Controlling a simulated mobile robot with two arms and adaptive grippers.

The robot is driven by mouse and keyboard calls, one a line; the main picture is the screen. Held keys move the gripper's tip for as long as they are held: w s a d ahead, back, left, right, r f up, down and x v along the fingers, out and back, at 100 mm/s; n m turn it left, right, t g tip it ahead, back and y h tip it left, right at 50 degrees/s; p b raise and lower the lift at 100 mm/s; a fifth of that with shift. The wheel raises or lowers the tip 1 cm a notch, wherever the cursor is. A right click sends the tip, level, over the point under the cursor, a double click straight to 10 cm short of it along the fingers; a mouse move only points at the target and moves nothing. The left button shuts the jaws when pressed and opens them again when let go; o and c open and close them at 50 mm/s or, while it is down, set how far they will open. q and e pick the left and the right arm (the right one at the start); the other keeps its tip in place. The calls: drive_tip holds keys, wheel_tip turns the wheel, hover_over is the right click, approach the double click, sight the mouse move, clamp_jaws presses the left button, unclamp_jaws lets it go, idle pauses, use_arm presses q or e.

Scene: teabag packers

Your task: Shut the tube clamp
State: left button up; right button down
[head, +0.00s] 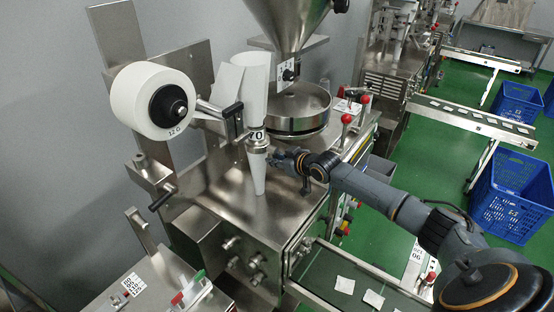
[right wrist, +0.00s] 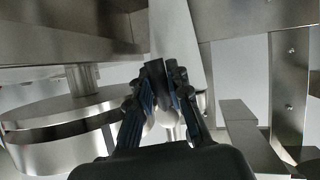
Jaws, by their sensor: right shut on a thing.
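The white film tube (head: 257,90) runs down through a metal collar, which I take to be the tube clamp (head: 258,150), below a label reading 70. A narrower white tube (head: 258,175) comes out under it. My right gripper (head: 279,158) reaches in from the right, at the collar's right side. Its fingers (right wrist: 168,90) are drawn together in the right wrist view, on a small part of the clamp that they mostly hide. Whether the clamp is open or shut I cannot tell. My left gripper is not in view.
A large film roll (head: 150,100) hangs at the left. A steel hopper (head: 287,20) and round drum (head: 297,108) stand behind my gripper. Red-knobbed levers (head: 346,119) stand to the right. A conveyor (head: 345,285) with teabags runs below my arm.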

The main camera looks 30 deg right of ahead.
drive_tip(key=shift+s+a+f+m, duration=0.1)
drive_tip(key=shift+a+m, duration=0.05)
drive_tip(key=shift+m, duration=0.15)
drive_tip(key=shift+y, duration=0.3)
drive_tip(key=c, duration=1.3)
unclamp_jaws()
drive_tip(key=shift+o, duration=0.2)
drive_tip(key=v, duration=1.2)
